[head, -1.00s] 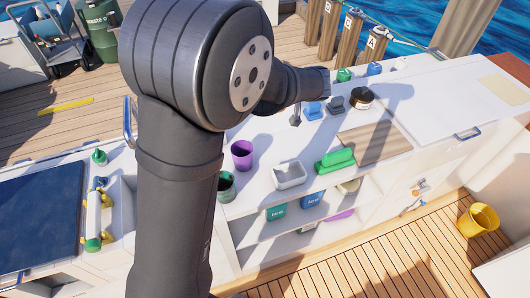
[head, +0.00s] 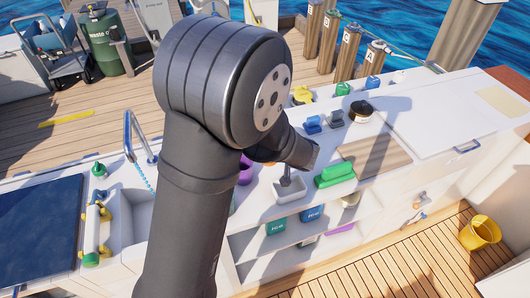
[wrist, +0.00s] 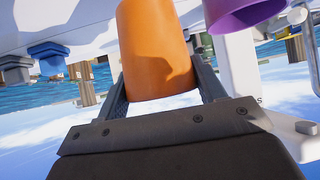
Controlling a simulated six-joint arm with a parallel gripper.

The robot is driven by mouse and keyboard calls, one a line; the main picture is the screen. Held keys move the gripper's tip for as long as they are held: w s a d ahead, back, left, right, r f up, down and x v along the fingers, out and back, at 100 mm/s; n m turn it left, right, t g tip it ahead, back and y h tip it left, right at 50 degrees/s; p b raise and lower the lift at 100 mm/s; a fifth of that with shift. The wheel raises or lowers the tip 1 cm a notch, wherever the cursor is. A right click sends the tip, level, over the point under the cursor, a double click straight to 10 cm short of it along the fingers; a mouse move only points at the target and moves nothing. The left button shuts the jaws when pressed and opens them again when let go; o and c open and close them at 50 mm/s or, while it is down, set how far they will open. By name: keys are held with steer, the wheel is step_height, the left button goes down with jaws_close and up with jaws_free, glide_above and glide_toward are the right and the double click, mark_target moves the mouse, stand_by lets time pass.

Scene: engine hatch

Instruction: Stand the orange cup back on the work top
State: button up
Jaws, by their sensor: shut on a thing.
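The orange cup (wrist: 156,50) fills the upper middle of the wrist view. My gripper (wrist: 160,80) is shut on it, with one dark finger on each side of its wall. In the head view my arm hides the cup, so its height above the white work top (head: 262,209) cannot be told. A purple cup (head: 245,172) stands on the work top, partly behind my arm. A purple cup also shows close beside the orange cup in the wrist view (wrist: 246,15).
Blue (head: 312,125) and dark (head: 359,111) items stand farther back. A sink with a tap (head: 130,135) is at left.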

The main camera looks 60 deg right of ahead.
steer(key=shift+w+d+f, duration=0.3)
steer(key=shift+w+f, duration=0.2)
steer(key=shift+w, duration=0.35)
steer(key=shift+f, duration=2.05)
steer(key=shift+f, duration=0.1)
steer(key=o, duration=0.7)
steer(key=shift+s+r, duration=0.15)
steer(key=shift+r, duration=0.15)
steer(key=v, duration=1.1)
steer(key=shift+a+r, duration=0.15)
steer(key=shift+a, duration=0.05)
